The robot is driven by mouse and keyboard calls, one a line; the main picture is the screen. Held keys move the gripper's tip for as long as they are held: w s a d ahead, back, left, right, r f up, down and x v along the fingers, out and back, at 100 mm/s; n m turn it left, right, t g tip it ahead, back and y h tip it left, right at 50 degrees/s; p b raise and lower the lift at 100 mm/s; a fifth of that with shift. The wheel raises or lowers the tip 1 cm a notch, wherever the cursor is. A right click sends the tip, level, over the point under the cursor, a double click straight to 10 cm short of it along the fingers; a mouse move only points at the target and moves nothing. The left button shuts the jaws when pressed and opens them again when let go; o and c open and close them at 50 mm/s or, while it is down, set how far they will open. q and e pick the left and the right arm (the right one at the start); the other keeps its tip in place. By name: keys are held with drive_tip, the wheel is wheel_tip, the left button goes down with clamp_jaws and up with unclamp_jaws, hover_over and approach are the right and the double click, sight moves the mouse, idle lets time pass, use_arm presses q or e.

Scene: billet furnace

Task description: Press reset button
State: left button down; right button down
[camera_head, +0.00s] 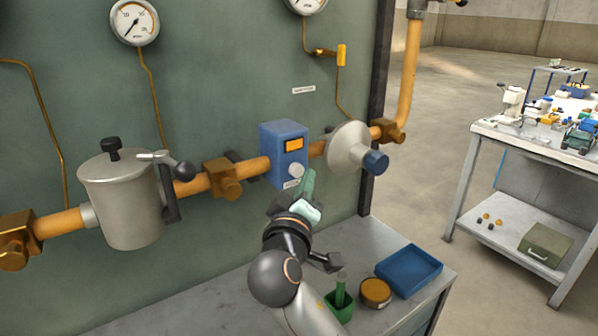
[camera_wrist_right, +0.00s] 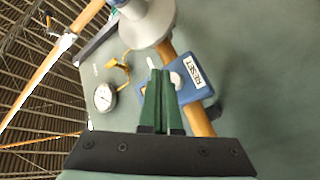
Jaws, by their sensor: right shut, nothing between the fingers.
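The blue box (camera_head: 283,148) sits on the orange pipe and has an amber display. Its round white reset button (camera_head: 296,170) is low on the front face, above a small white label. In the right wrist view the box (camera_wrist_right: 205,88) carries a label that reads RESET, with the white button (camera_wrist_right: 176,79) beside it. My right gripper (camera_head: 308,178) is shut and empty, its green fingers just right of and below the button. In the wrist view the fingertips (camera_wrist_right: 158,78) lie right beside the button; I cannot tell whether they touch it. My left gripper is not in view.
A grey filter canister (camera_head: 125,205) with a lever valve is left of the box. A pale round regulator (camera_head: 346,148) with a blue knob is close on the right. Below are a bench with a blue tray (camera_head: 437,264), an orange tin (camera_head: 375,292) and a green holder (camera_head: 340,308).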

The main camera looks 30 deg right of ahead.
drive_tip(key=shift+w, duration=0.15)
idle(0.4)
drive_tip(key=shift+w, duration=0.3)
drive_tip(key=shift+w, duration=0.55)
idle(0.7)
idle(0.3)
drive_tip(key=shift+s, duration=1)
drive_tip(key=shift+s, duration=0.1)
drive_tip(key=s, duration=0.2)
drive_tip(key=s+p, duration=0.1)
drive_tip(key=s, duration=0.1)
drive_tip(key=shift+s+d, duration=0.2)
drive_tip(key=shift+s, duration=0.2)
drive_tip(key=shift+f, duration=0.1)
